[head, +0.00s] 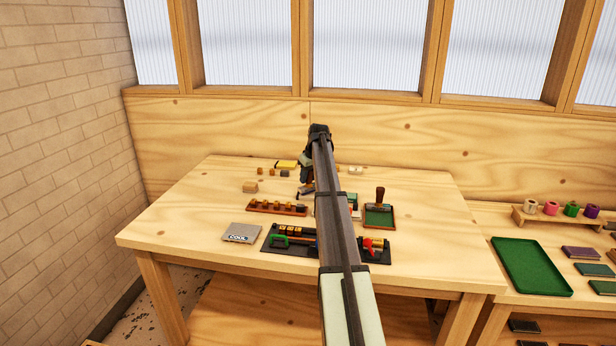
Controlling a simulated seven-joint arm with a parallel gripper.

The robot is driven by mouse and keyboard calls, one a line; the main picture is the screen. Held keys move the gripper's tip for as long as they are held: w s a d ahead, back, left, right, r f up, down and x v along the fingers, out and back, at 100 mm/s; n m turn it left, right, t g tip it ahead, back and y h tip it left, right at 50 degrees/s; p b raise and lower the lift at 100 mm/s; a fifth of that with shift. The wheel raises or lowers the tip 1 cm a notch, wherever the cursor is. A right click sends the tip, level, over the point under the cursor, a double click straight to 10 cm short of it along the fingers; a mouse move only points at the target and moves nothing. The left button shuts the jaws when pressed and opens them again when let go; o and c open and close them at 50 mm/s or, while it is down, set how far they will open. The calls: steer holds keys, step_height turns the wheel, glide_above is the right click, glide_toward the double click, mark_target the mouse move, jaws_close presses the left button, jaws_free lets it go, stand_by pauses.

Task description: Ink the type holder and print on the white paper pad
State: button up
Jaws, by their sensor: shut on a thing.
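My gripper (305,190) is low over the back middle of the table, small and dark in the head view. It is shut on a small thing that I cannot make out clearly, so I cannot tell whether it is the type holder. A wooden-handled tool (380,195) stands upright at the green tray (379,217), right of my arm. A pale and teal item (353,200) is partly hidden behind my arm; I cannot tell whether it is the paper pad. A grey plate marked COOL (242,233) lies at the front left.
A wooden rack (277,208) with several pegs and a black tool tray (289,241) lie left of my arm. A black tray with a red tool (373,248) is at right. Small blocks and a yellow item (286,164) sit at the back. The table's left and right ends are clear.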

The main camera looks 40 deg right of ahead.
steer(key=shift+f, duration=0.55)
stand_by(1.4)
steer(key=shift+r, duration=3.5)
